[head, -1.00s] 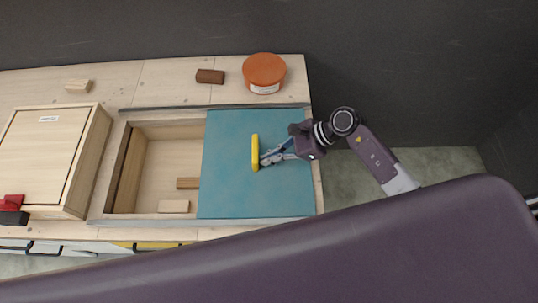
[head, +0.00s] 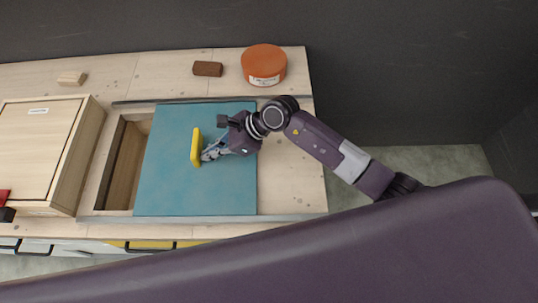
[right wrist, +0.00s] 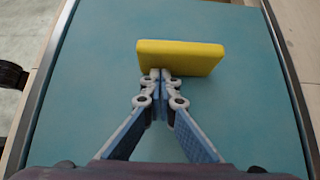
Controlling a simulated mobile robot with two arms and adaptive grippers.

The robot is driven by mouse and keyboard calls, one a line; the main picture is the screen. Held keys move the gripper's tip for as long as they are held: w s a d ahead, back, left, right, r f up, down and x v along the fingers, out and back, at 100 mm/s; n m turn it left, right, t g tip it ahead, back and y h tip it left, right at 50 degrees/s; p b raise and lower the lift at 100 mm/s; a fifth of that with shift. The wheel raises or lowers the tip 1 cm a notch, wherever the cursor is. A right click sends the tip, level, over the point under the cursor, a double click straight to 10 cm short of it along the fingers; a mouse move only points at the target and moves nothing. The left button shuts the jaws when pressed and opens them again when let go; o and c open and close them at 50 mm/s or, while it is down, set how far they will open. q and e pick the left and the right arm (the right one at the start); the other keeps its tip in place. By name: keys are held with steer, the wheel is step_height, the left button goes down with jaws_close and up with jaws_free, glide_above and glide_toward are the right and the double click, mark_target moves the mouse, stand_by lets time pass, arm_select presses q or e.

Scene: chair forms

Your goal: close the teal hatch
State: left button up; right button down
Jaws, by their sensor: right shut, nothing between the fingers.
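The teal hatch (head: 200,185) is a flat sliding panel with an upright yellow handle (head: 196,147). It covers the middle and right part of a wooden compartment (head: 128,165), leaving a strip open at its left. My right gripper (head: 208,153) is at the right side of the handle. In the right wrist view its closed fingertips (right wrist: 161,78) meet the near face of the yellow handle (right wrist: 180,56), with the teal panel (right wrist: 100,60) below. The fingers are shut with nothing between them. My left gripper is not in view.
Grey rails (head: 180,101) run along the hatch's far and near edges. A wooden cabinet (head: 40,150) stands left of the compartment. An orange tub (head: 264,64), a dark brown block (head: 208,69) and a pale block (head: 72,78) sit along the back. Bare worktop lies right of the hatch.

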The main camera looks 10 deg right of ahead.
steer(key=b, duration=0.6)
glide_toward(148, 161)
steer(key=x, duration=0.5)
steer(key=shift+d+f, duration=0.25)
steer(key=shift+d, duration=0.1)
steer(key=shift+w+a+r, duration=0.1)
steer(key=shift+a, duration=0.25)
steer(key=shift+r, duration=0.1)
steer(key=shift+r, duration=0.1)
